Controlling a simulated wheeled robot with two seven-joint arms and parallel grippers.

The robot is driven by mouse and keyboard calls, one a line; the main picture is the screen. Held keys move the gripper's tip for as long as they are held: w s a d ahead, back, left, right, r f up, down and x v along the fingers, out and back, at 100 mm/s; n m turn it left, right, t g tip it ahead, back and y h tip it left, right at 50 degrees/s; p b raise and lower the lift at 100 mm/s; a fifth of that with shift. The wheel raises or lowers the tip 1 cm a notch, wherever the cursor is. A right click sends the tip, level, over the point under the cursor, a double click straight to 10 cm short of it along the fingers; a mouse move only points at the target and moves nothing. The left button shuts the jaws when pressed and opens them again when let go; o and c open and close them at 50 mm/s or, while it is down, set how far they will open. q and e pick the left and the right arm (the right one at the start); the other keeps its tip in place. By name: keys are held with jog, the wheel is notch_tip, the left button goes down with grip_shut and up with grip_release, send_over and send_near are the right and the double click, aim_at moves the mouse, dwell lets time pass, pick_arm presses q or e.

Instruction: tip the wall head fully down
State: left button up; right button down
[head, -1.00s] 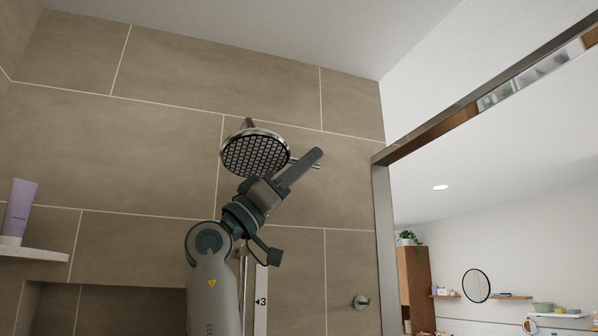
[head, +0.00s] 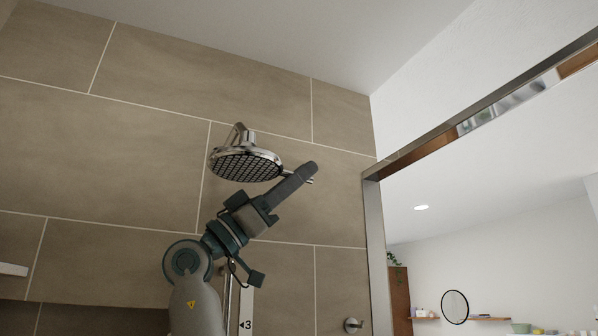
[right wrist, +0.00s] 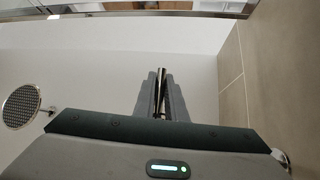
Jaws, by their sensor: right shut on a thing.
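The wall head is a round chrome shower head (head: 246,165) with a dark gridded face, on a short curved neck high on the tiled wall. Its face points mostly downward, and its chrome upper side and neck show. A thin chrome handle (head: 309,182) sticks out at its right, partly hidden by my right gripper (head: 308,170). My right gripper is shut on this handle. In the right wrist view, the narrow fingers (right wrist: 161,94) close around a thin metal bar, and the shower head (right wrist: 21,106) shows at the left. My left gripper is out of view.
A metal-framed opening or partition (head: 374,250) stands to the right, with its top rail sloping up. A round chrome wall fitting (head: 352,325) sits below right. A shelf edge (head: 14,270) shows at the far left. The wall around the head is clear.

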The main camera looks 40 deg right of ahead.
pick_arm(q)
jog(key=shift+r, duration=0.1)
pick_arm(e)
jog(key=c, duration=1.8)
grip_release()
jog(key=shift+w, duration=0.15)
jog(key=shift+f, duration=0.1)
jog(key=shift+w+a+f+b, duration=0.1)
jog(key=shift+a+f+b, duration=0.2)
jog(key=shift+f+b, duration=0.1)
pick_arm(q)
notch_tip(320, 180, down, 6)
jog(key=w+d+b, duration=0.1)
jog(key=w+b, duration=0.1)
jog(key=b, duration=0.4)
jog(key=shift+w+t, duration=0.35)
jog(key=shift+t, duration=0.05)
pick_arm(e)
jog(key=v, duration=1.6)
jog(key=shift+w, duration=0.25)
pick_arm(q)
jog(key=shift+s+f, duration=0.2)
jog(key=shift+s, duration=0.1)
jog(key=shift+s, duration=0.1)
